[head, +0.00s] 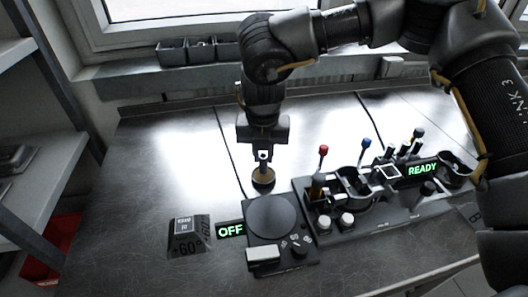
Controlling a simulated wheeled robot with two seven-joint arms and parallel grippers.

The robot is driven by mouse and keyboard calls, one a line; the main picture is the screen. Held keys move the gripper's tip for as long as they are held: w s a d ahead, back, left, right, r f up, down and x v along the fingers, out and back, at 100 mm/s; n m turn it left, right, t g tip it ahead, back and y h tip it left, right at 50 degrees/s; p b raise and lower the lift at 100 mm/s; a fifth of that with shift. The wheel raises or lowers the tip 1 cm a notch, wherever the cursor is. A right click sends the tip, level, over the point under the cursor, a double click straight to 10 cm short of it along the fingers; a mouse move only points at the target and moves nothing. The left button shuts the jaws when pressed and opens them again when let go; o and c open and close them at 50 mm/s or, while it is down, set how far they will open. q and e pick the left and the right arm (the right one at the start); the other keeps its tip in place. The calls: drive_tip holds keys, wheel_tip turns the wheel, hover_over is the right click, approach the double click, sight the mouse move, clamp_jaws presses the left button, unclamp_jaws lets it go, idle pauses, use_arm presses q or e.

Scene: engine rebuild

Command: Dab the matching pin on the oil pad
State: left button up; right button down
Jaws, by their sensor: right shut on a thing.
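My right gripper (263,158) comes down from the top and is shut on a small dark piece with a white mark, seemingly a pin; the fingers hide most of it. Directly below the gripper is a small round dark dish with a tan top (263,181), which looks like the oil pad. I cannot tell whether the held piece touches it. A red-headed pin (323,151) and a blue-headed pin (367,143) stand upright in the black fixture (385,215) to the right. My left gripper is not in view.
A black unit with a round plate (271,219) and an "OFF" display (230,229) sits in front of the dish. A "+60°" block (187,236) stands left. The fixture's display (422,169) reads "READY". Bins (200,50) line the sill. The metal bench (150,165) is clear at left.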

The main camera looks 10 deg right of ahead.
sight(263, 156)
drive_tip(key=shift+f+b, duration=0.55)
drive_tip(key=shift+f, duration=0.45)
idle(1.6)
drive_tip(key=shift+r, duration=0.15)
drive_tip(key=shift+r+p, duration=2.6)
drive_tip(key=shift+r, duration=0.85)
